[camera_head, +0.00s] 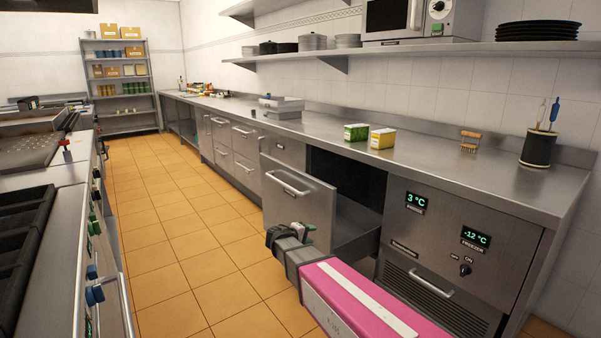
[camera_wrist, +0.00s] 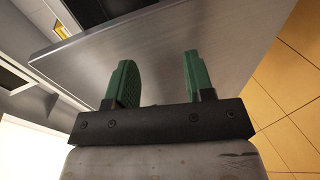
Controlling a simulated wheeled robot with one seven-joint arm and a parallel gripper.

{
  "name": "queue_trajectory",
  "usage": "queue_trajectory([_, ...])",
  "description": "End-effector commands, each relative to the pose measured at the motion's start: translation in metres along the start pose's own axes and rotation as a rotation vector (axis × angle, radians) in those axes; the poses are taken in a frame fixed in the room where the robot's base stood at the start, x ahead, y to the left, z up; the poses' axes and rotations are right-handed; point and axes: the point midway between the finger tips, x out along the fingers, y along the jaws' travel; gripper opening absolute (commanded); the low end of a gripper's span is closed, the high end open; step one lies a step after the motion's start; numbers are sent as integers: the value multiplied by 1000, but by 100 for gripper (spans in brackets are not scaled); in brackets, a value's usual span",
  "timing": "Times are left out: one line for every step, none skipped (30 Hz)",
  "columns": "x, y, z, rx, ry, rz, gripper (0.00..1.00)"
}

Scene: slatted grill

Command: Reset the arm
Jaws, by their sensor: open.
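My arm, with a pink link, reaches in from the bottom of the head view. My gripper (camera_head: 297,229) is in front of the lower part of a pulled-out steel drawer (camera_head: 290,205). In the wrist view my gripper (camera_wrist: 160,60) has two green fingers spread apart with nothing between them. Past the fingers is a broad grey metal panel (camera_wrist: 205,35), which looks like the drawer front. Whether the fingers touch it I cannot tell.
A grill (camera_head: 30,150) and stove stand on the left. The tiled aisle (camera_head: 165,240) between is clear.

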Motion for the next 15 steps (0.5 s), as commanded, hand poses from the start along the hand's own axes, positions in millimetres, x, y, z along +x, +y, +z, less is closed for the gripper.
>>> queue_trajectory([12, -5, 33, 25, -47, -73, 48])
queue_trajectory([18, -10, 49, 42, -75, -124, 48])
queue_trajectory([26, -17, 70, 65, -111, -191, 48])
queue_trajectory([30, -22, 85, 85, -137, -243, 48])
queue_trajectory([34, -28, 100, 105, -163, -294, 48])
queue_trajectory([37, -35, 119, 131, -195, -362, 48])
queue_trajectory([39, -40, 133, 153, -219, -413, 48])
queue_trajectory([40, -46, 147, 176, -242, -464, 48])
queue_trajectory([40, -52, 164, 205, -271, -531, 48])
queue_trajectory([40, -57, 177, 230, -293, -583, 48])
queue_trajectory([39, -62, 188, 255, -313, -634, 48])
queue_trajectory([36, -68, 204, 289, -338, -700, 48])
queue_trajectory([34, -72, 215, 316, -355, -751, 48])
queue_trajectory([31, -76, 224, 343, -371, -800, 48])
queue_trajectory([27, -80, 236, 380, -390, -863, 48])
